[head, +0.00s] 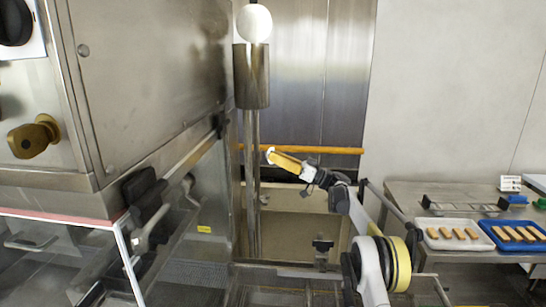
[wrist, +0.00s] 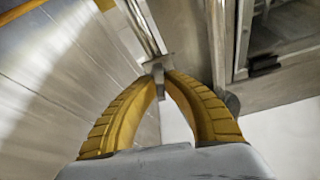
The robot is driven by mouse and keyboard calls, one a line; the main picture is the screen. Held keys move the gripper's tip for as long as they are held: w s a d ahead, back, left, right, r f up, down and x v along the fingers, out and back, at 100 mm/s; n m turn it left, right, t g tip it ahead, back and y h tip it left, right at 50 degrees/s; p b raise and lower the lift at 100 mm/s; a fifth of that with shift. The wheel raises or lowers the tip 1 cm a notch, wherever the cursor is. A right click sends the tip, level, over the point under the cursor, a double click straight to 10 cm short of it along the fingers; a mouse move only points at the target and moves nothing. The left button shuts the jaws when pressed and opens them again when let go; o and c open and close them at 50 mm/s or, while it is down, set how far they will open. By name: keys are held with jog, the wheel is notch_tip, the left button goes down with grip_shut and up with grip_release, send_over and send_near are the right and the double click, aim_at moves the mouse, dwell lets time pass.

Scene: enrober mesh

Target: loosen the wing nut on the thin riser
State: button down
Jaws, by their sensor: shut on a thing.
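The thin riser (head: 252,180) is a slim upright metal pipe in the head view, running down below a wider metal cylinder. It also shows in the wrist view (wrist: 143,27) as a bright rod slanting toward the fingertips. My gripper (head: 270,155) has yellow ribbed fingers and reaches the riser's right side from the right. In the wrist view its fingertips (wrist: 161,76) close on a small grey metal piece, the wing nut (wrist: 158,64), beside the rod. The fingers hide part of the nut, so its wings cannot be made out fully.
A large steel cabinet (head: 150,85) with a brown knob (head: 33,137) stands left of the riser. A yellow-orange rail (head: 330,150) runs behind my gripper. At right a steel table holds a white tray (head: 427,240) and a blue tray (head: 497,243) of brown bars.

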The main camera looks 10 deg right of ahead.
jog(key=shift+n+g, duration=0.4)
jog(key=shift+n, duration=0.4)
dwell(0.7)
jog(key=c, duration=1.5)
grip_release()
jog(key=shift+a, duration=0.1)
jog(key=v, duration=0.7)
jog(key=shift+f, duration=0.15)
